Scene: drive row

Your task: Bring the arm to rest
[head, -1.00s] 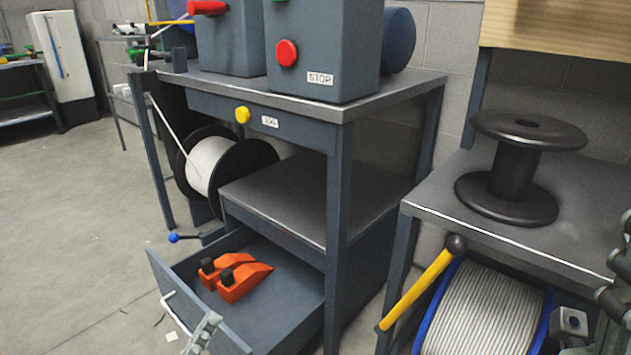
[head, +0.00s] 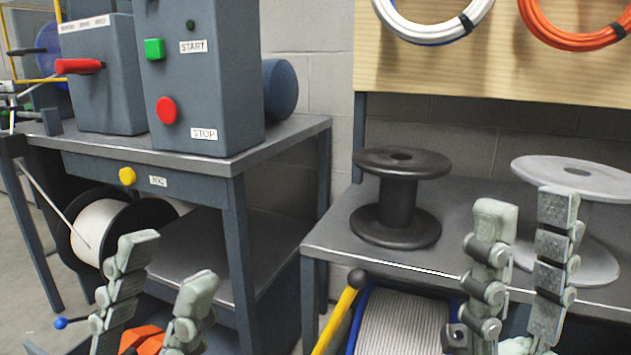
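My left gripper (head: 160,292) is at the lower left of the head view, in front of the bench and over the open drawer. Its two fingers stand up, spread apart, with nothing between them. My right gripper (head: 522,230) is at the lower right, in front of the side table with the spools. Its two fingers also stand up with a gap between them and hold nothing. Both wrists are below the picture's edge.
The bench (head: 290,133) carries grey boxes with a red lever (head: 80,66) and START and STOP buttons. Orange tools (head: 143,340) lie in the drawer. A black spool (head: 397,200) and a grey spool (head: 575,220) stand on the side table (head: 345,245). A yellow lever (head: 335,318) sticks up.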

